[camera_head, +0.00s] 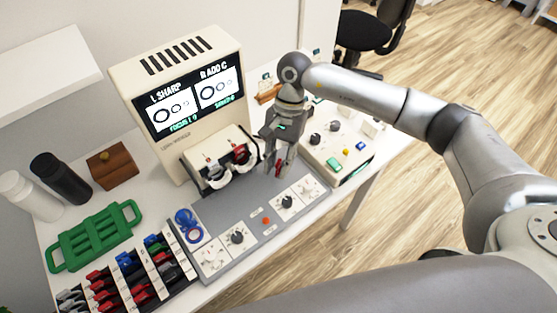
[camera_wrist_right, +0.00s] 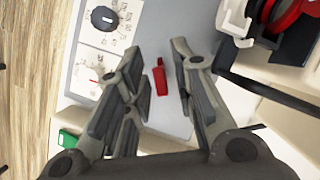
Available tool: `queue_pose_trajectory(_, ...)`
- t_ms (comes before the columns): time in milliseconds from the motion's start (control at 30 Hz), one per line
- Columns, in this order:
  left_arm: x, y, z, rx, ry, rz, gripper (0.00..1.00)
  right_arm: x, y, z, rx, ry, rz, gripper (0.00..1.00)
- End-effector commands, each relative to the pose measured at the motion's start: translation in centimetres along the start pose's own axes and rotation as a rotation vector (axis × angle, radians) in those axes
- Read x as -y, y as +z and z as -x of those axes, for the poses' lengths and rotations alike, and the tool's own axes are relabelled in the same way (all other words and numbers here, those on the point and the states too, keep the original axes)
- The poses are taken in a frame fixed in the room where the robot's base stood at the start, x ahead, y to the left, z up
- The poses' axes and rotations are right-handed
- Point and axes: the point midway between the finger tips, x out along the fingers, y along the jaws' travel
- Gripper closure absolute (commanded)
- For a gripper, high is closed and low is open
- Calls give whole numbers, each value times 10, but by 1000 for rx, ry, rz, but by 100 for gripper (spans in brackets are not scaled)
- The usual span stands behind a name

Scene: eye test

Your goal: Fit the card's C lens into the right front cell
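The lens holder (camera_head: 208,181), a pale frame with round cells, stands before the screen unit; a red part (camera_head: 240,153) sits at its right side. Its edge, with black and red rings, also shows in the wrist view (camera_wrist_right: 236,22). My right gripper (camera_head: 279,171) is over the grey console, right of the holder. Its fingers are apart in the wrist view (camera_wrist_right: 160,58). A small red piece (camera_wrist_right: 160,77) shows between them with gaps on both sides; I cannot tell its height or whether it is a lens. Which lens is C is unreadable. My left gripper is not in view.
The screen (camera_head: 191,93) reads "L SHARP" and "R ADD C". A rack (camera_head: 150,268) of coloured lens handles is at front left, beside a green tray (camera_head: 60,255). Blue rings (camera_head: 187,223) lie on the console (camera_head: 205,200). A knobbed control box (camera_head: 335,143) stands at right.

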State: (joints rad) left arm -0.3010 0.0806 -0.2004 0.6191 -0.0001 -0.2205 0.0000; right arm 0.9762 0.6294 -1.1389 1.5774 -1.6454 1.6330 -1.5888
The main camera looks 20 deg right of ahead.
Motion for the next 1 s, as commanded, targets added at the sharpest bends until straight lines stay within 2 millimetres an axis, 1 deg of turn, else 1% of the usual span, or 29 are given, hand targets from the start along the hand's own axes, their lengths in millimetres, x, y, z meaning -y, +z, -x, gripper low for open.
queue_pose_trajectory(300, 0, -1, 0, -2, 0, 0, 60, 0, 0, 0, 0, 0, 0, 68)
queue_pose_trajectory(433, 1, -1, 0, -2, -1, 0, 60, 0, -1, 10, -2, -1, -1, 68)
queue_pose_trajectory(567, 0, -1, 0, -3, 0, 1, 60, 1, -1, 32, -3, -2, 0, 68)
queue_pose_trajectory(800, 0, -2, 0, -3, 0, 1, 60, 1, -1, 84, -3, -3, -1, 68)
queue_pose_trajectory(900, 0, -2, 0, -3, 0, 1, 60, 1, 0, 100, -2, -3, -1, 68)
queue_pose_trajectory(1000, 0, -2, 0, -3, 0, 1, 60, 1, -1, 112, -2, -2, -1, 68)
